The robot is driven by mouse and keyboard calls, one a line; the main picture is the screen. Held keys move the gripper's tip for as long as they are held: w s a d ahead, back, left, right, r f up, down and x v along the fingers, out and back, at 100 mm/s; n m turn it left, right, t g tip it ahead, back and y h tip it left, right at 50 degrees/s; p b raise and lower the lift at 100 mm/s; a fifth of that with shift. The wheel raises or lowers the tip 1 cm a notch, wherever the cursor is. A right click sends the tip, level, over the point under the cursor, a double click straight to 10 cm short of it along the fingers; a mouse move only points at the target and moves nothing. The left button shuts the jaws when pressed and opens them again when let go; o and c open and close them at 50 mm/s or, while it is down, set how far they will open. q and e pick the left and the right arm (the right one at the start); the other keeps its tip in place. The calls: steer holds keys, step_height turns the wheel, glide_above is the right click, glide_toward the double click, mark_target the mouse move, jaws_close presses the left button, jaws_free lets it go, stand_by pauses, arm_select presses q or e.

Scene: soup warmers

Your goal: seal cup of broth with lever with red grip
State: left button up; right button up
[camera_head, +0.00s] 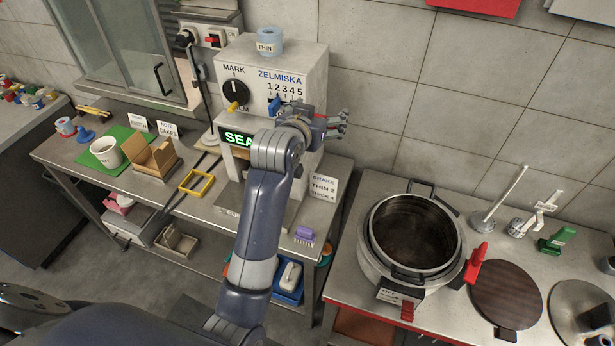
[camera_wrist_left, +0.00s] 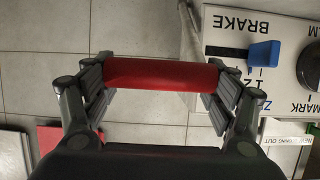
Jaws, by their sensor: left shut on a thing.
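The sealing machine (camera_head: 311,65) is a pale box marked ZELMISKA with a black dial, a 1 to 5 scale and a green lit display (camera_head: 236,138) whose word is partly covered by my arm. My left gripper (camera_head: 338,124) is at the machine's right side. In the left wrist view the red grip (camera_wrist_left: 160,75) of the lever lies across between both finger pads, and the gripper is shut on it. A white cup (camera_head: 106,153) stands on a green mat at the left of the bench; its contents are not clear. My arm hides much of the machine's front opening. My right gripper is not in view.
A cardboard holder (camera_head: 152,157) and a yellow frame (camera_head: 196,183) lie left of the machine. A light blue ring (camera_head: 269,42) sits on top of it. A large pot (camera_head: 413,236) stands on the right counter.

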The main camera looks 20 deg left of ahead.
arm_select(q)
steer(key=shift+w+r, duration=0.25)
steer(key=shift+r, duration=0.05)
steer(key=shift+w+r+g, duration=0.5)
steer(key=shift+w+r, duration=0.05)
steer(key=shift+w, duration=0.05)
steer(key=shift+r, duration=0.1)
steer(key=shift+w+d+r+g, duration=0.1)
steer(key=shift+w+r+g, duration=0.45)
steer(key=shift+w, duration=0.2)
steer(key=o, duration=1.2)
steer(key=shift+f, duration=0.1)
